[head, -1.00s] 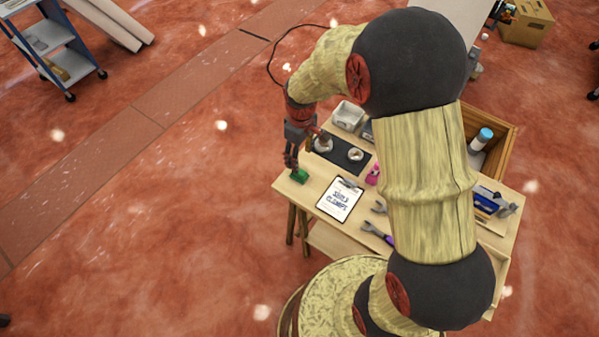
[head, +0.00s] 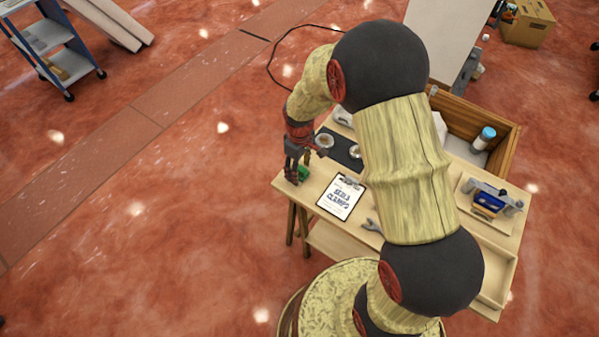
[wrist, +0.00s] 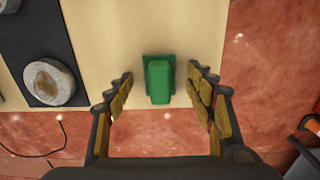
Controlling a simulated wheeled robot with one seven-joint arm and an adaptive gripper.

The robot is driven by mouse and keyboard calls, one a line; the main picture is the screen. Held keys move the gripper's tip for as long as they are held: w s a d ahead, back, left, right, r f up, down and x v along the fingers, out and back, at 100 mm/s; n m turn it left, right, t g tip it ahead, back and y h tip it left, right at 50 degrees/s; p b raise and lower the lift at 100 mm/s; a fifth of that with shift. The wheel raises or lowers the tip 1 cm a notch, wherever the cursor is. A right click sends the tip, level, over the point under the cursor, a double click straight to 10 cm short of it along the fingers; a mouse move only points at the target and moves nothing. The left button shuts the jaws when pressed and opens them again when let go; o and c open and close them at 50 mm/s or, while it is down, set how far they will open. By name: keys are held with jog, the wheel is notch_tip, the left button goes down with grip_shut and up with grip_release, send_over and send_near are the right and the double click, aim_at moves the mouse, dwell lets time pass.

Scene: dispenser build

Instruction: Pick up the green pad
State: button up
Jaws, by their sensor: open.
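The green pad (head: 303,173) lies near the left corner of the wooden table (head: 307,194), partly hidden behind my gripper (head: 292,176) in the head view. In the wrist view the green pad (wrist: 159,82) shows as a raised block on a wider flat base, close to the table's edge. My gripper (wrist: 160,72) is open and empty, with one finger on each side of the pad. Gaps show between the pad and both fingers. How high the fingertips are above the table is hard to tell.
A dark mat (head: 346,148) with round metal pieces lies behind the pad; one round piece (wrist: 49,82) shows at left in the wrist view. A clipboard (head: 341,197) lies to the right. Beyond the table's left edge is open red floor.

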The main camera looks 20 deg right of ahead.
aim_at(300, 167)
jog(key=shift+c, duration=1)
jog(key=c, duration=1.1)
jog(key=shift+r, duration=0.1)
jog(key=shift+r, duration=0.55)
notch_tip(300, 167, up, 3)
jog(key=shift+d+f+p, duration=0.15)
jog(key=shift+f+p, duration=0.05)
jog(key=shift+p, duration=0.5)
jog(key=shift+s+d+r+p, duration=0.85)
jog(key=shift+d+r, duration=0.7)
jog(key=shift+d, duration=0.55)
jog(key=shift+s+d+r+p, duration=0.65)
jog(key=shift+s+d+r, duration=0.65)
jog(key=shift+d, duration=0.75)
jog(key=shift+s+d+r+p, duration=0.75)
jog(key=shift+d+r, duration=1)
jog(key=shift+d, duration=0.35)
